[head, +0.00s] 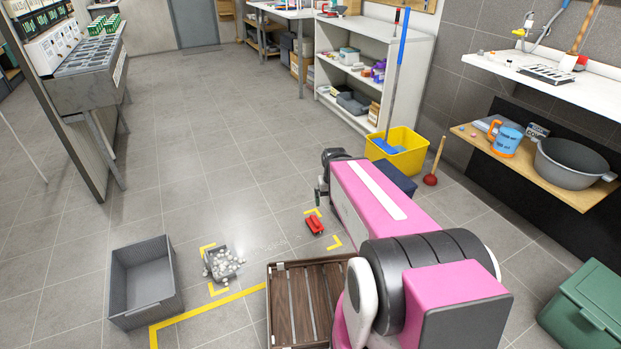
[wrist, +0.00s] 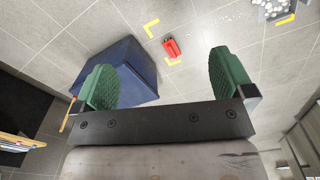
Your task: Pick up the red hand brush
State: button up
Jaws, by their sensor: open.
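The red hand brush (head: 315,225) lies on the grey tiled floor between yellow corner marks. It also shows in the wrist view (wrist: 171,47), above the gap between the fingers and apart from them. My gripper (wrist: 165,82) has two green pads spread wide, with nothing between them. In the head view my gripper (head: 322,192) is partly hidden at the far end of my pink arm, above the floor behind the brush.
A dark blue box (wrist: 125,75) stands beside the left finger. A wooden slatted crate (head: 302,268), a grey bin (head: 145,285) and a small container of white lumps (head: 222,264) are near the brush. A yellow bucket (head: 405,160) stands behind. Open floor lies left.

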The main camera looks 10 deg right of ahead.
aim_at(312, 223)
jog(key=i+l+u, duration=0.1)
jog(key=l, duration=0.25)
jog(key=i+l+u, duration=0.15)
jog(key=l, duration=0.2)
jog(key=i+l+u, duration=0.1)
jog(key=l, duration=0.3)
jog(key=i+l+u, duration=0.15)
jog(key=l, duration=0.25)
jog(key=i+l+u, duration=0.1)
jog(key=l, duration=0.3)
